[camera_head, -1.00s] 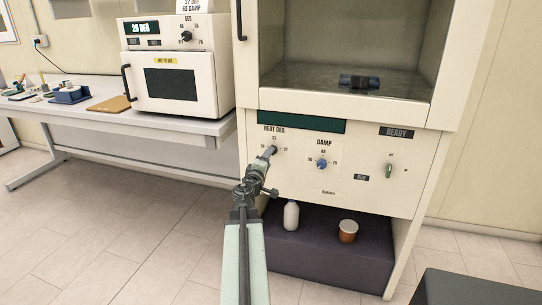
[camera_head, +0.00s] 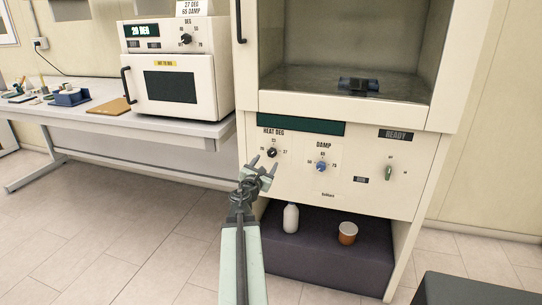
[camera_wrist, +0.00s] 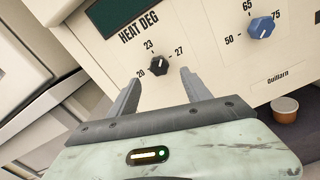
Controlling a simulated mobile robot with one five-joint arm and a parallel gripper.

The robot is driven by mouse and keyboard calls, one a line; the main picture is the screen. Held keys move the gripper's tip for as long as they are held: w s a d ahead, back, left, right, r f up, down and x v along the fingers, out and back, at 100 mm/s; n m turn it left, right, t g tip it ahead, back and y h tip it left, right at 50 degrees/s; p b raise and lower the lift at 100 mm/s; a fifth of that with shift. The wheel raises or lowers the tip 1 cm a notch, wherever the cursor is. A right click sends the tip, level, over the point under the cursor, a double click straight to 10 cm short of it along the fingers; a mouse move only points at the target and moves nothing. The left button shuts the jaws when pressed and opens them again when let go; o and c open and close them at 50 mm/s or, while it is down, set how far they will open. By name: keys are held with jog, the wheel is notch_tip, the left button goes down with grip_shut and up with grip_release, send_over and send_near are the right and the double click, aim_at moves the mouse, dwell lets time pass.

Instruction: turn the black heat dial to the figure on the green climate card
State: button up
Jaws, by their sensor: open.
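The black heat dial (camera_head: 272,152) is on the cream cabinet front under "HEAT DEG", with figures 20, 23 and 27 around it. In the wrist view the dial (camera_wrist: 159,66) shows a small pale mark that appears to point towards 27. My gripper (camera_head: 263,164) is open and empty, just in front of and below the dial. In the wrist view its fingers (camera_wrist: 158,79) stand apart on either side of the dial, not touching it. A pale card (camera_head: 191,7) on the oven at the left reads "27 DEG 65 DAMP"; its green is not clear.
A white bottle (camera_head: 290,217) and an orange cup (camera_head: 347,233) stand on the dark shelf below. An oven (camera_head: 172,75) stands on the left bench.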

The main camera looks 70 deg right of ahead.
aim_at(271, 154)
jog(key=shift+n, duration=0.6)
jog(key=d, duration=0.8)
jog(key=shift+w, duration=0.35)
grip_shut()
